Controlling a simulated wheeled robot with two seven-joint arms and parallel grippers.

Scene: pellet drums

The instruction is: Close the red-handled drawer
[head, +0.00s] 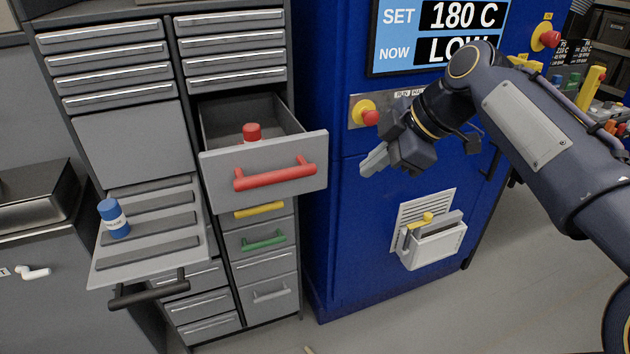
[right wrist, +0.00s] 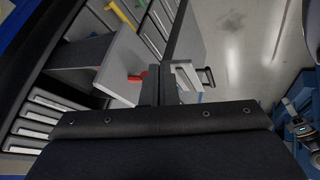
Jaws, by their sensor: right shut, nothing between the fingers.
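The red-handled drawer (head: 229,162) stands pulled out of the grey cabinet. Its red handle (head: 275,175) runs across the front, and a red-topped item (head: 252,132) shows inside. My right gripper (head: 372,163) is shut and empty, to the right of the drawer front and apart from it, before the blue machine. In the right wrist view the drawer front (right wrist: 121,62) and a bit of red handle (right wrist: 137,77) show beside the dark fingers (right wrist: 160,84), which partly hide it. My left gripper is not in view.
At the left a grey tray (head: 103,268) with a dark handle sticks out, bearing a blue bottle (head: 114,219). Closed drawers with yellow, green (head: 263,242) and grey handles sit below. The blue machine (head: 345,245) carries a red knob and a white holder (head: 436,250).

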